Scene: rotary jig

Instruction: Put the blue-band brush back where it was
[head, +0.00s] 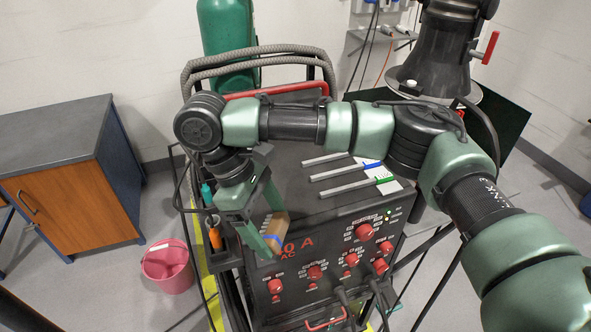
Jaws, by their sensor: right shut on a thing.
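My right gripper (275,228) reaches in from the right over the front left corner of the dark welding machine. Its two green fingers are shut on a tan wooden block-like thing, which looks like the brush (279,225). A small bluish patch shows at its lower end; the fingers hide part of it, so I cannot tell the whole band. It is held above the machine's front edge; I cannot tell whether it touches it. My left gripper is not in view.
The welding machine's top (295,165) holds several grey rods with coloured ends, including a blue-ended rod (345,170). A side holder carries an orange-handled tool (214,232). Hoses and a red handle (275,91) stand behind. A pink bucket (167,268) and a cabinet (65,215) are at left.

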